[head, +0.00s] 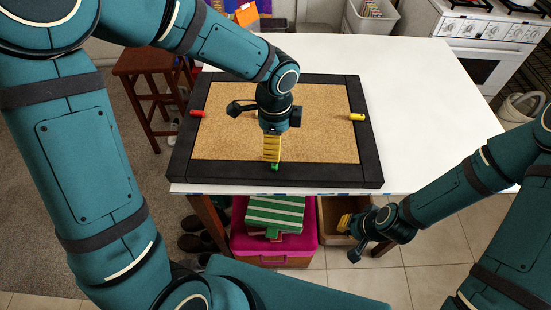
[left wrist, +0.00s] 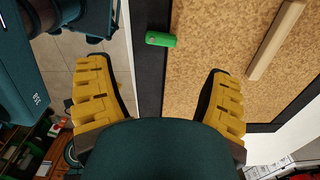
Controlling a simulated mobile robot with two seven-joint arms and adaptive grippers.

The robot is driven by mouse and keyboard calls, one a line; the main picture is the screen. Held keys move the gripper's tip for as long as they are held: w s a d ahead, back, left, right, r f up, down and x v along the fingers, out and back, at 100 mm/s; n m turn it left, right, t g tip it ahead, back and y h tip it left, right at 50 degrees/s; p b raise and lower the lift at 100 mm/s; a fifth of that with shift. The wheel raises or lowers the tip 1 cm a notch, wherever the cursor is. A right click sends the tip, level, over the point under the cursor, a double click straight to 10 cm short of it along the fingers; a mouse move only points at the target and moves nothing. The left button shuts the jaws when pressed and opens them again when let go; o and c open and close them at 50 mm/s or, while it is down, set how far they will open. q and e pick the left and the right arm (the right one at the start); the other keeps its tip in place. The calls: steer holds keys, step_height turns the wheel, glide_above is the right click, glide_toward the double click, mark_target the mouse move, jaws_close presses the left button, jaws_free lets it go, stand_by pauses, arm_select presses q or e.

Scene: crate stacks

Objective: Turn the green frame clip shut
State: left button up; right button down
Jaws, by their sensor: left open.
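The green clip (head: 275,167) is at the near edge of a black-framed cork board (head: 180,165) on the white table. In the left wrist view the green clip (left wrist: 161,39) lies with its long side across the inner edge of the frame bar, one end over the cork. My left gripper (head: 272,157) is above the near side of the board, yellow fingers pointing down, partly hiding the clip. In the left wrist view its fingers (left wrist: 165,95) are wide apart with nothing between them. My right gripper (head: 345,222) hangs beyond the table's near edge; its opening is unclear.
A red clip (head: 198,113) is on the board's left side and a yellow clip (head: 357,117) on its right. A pale wooden bar (left wrist: 275,40) lies on the cork. The table (head: 420,100) is clear to the right. A pink crate (head: 245,240) stands below the near edge.

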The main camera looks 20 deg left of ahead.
arm_select(q)
step_height(320, 180, down, 9)
steer(key=shift+w+b, duration=0.1)
steer(key=shift+b, duration=0.5)
